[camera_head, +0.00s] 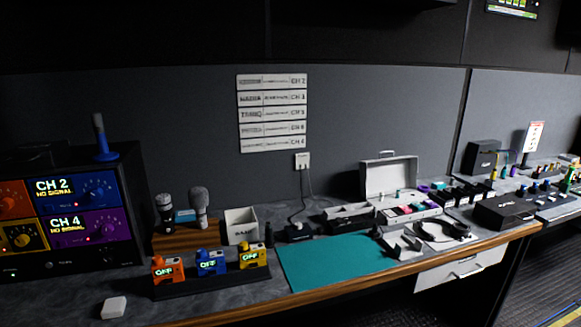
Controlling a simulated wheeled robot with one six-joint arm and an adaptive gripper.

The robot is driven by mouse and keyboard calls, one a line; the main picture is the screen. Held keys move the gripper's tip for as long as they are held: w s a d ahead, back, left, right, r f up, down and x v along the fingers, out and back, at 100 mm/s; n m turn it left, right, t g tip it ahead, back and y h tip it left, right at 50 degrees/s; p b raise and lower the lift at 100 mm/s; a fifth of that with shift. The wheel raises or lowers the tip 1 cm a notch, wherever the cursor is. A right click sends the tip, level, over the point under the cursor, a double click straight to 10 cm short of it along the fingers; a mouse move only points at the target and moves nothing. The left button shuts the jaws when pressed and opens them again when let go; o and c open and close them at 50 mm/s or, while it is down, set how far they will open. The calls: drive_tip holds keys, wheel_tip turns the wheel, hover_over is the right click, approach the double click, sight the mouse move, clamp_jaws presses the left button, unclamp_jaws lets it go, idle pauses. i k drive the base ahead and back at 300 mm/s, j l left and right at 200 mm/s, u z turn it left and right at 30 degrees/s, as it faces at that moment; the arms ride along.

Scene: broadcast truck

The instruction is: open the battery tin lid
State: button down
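No container is labelled as a battery tin in the head camera view, so I cannot tell for sure which one it is. A white case (413,208) stands at the back right of the desk, its lid (389,177) upright and open, with small coloured items inside. A white box (241,226) stands near the middle of the desk; its top looks open and its contents are hidden. A small white block (114,307) lies at the front left. My gripper is not in view.
A teal mat (330,262) lies bare mid-desk. Orange, blue and yellow packs reading OFF stand in a black holder (210,283). Two microphones (200,207) stand behind. A headset (443,232) and black box (505,210) lie right. A drawer (460,270) under the desk looks partly out.

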sight(53, 148)
drive_tip(key=u, duration=1.35)
drive_tip(key=i+j+z, duration=0.1)
drive_tip(key=i+j, duration=0.15)
drive_tip(key=i+j+z, duration=0.1)
drive_tip(key=i+j, duration=0.15)
drive_tip(key=i+j+z, duration=0.1)
drive_tip(key=j, duration=0.3)
drive_tip(key=i+j+z, duration=0.15)
drive_tip(key=i+j, duration=0.2)
drive_tip(key=i+j+z, duration=0.1)
drive_tip(key=j, duration=0.3)
drive_tip(key=i+j+z, duration=0.1)
drive_tip(key=i+j, duration=0.15)
drive_tip(key=j, duration=0.15)
drive_tip(key=i+j+z, duration=0.1)
drive_tip(key=j, duration=0.3)
drive_tip(key=i, duration=0.1)
